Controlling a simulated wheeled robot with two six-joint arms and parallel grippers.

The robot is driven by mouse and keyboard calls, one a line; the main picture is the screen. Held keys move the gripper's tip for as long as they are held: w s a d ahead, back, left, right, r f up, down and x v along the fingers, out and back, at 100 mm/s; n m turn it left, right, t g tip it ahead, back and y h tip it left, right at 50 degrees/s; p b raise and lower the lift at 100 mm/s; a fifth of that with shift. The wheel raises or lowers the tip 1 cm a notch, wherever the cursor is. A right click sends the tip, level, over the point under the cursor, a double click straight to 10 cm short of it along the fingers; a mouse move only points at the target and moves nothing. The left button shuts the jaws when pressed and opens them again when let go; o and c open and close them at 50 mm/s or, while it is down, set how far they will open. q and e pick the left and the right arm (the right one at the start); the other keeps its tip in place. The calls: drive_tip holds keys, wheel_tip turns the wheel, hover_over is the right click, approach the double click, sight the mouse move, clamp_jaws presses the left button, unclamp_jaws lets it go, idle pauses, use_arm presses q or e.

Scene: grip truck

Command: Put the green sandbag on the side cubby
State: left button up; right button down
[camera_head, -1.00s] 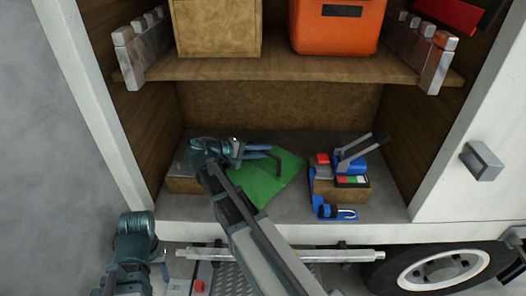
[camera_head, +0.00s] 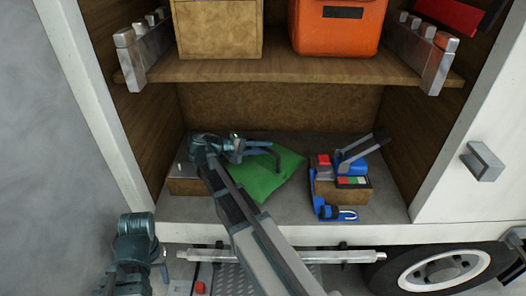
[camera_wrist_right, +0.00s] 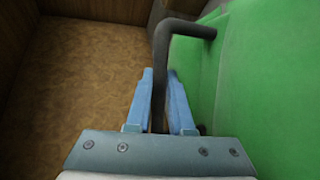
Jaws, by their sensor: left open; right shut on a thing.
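The green sandbag (camera_head: 268,180) is in the lower side cubby (camera_head: 300,212), in its left-middle part. Its dark handle (camera_head: 274,152) sticks up at the back. My right gripper (camera_head: 240,150) is shut on that handle; its arm covers the bag's left part. In the right wrist view, the two blue fingers (camera_wrist_right: 160,105) close around the dark handle bar (camera_wrist_right: 160,70), with the green bag (camera_wrist_right: 250,80) on the right. I cannot tell whether the bag rests on the floor. My left gripper (camera_head: 161,262) is low at the left, outside the cubby, open and apart from the bag.
A wooden block with blue clamps and coloured parts (camera_head: 340,183) stands right of the bag. A brown box (camera_head: 184,180) sits at the left. The shelf above (camera_head: 290,69) carries a tan box (camera_head: 218,28) and an orange case (camera_head: 335,30). A metal bar (camera_head: 310,256) runs below.

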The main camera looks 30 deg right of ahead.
drive_tip(key=shift+w+d, duration=0.15)
drive_tip(key=shift+w, duration=0.55)
drive_tip(key=c, duration=0.7)
unclamp_jaws()
drive_tip(key=shift+s, duration=0.1)
drive_tip(key=p+v, duration=0.4)
drive_tip(key=v, duration=0.8)
drive_tip(key=shift+a+r, duration=0.2)
drive_tip(key=shift+a, duration=0.15)
drive_tip(key=shift+a+r, duration=0.1)
drive_tip(key=shift+a, duration=0.4)
drive_tip(key=shift+s, duration=0.1)
